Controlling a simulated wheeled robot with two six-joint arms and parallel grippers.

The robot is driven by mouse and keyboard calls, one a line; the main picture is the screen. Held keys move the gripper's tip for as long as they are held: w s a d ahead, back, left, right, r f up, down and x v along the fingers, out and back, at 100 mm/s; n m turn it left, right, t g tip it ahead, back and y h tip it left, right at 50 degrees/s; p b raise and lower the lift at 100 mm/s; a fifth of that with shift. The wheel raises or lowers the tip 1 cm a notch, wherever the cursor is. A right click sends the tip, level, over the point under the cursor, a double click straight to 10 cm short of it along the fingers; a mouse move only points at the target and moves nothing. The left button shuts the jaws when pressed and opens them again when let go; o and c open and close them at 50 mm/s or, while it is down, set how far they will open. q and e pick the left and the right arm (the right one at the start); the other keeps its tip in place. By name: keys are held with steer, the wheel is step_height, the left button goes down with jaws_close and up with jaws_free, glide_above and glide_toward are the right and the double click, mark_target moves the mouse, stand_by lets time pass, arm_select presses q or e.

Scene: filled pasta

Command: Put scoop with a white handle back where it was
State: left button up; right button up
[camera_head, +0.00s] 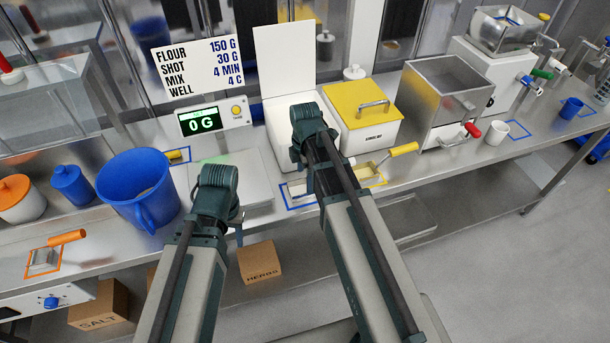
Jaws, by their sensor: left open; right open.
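A pale metal scoop part (298,188) shows at the blue outline (288,204) on the counter, beside my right arm. It looks like the white-handled scoop, but my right arm covers much of it and the handle cannot be told clearly. My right gripper (308,165) is open, above the counter in front of the white bin; its fingertips are mostly hidden by its own arm. My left gripper (232,215) is open near the counter's front edge, right of the big blue jug (140,190), with no scoop seen in it.
A yellow-handled scoop (400,150) lies by the yellow-lidded box (362,112). An orange-handled scoop (66,238) lies in an orange outline at left. The white bin (284,50) stands with its lid raised. A scale display (203,122) reads 0 G. A white cup (497,133) stands at right.

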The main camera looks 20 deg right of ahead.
step_height(320, 180, up, 8)
steer(key=p, duration=0.7)
arm_select(q)
step_height(320, 180, up, 8)
arm_select(e)
steer(key=s+a+m+h, duration=0.1)
steer(key=s+a+m, duration=1.1)
steer(key=s+m, duration=0.2)
steer(key=shift+s+r+m, duration=0.15)
steer(key=shift+s+m, duration=0.1)
steer(key=shift+m, duration=0.05)
arm_select(q)
step_height(320, 180, down, 6)
steer(key=b, duration=0.6)
arm_select(e)
step_height(320, 180, down, 6)
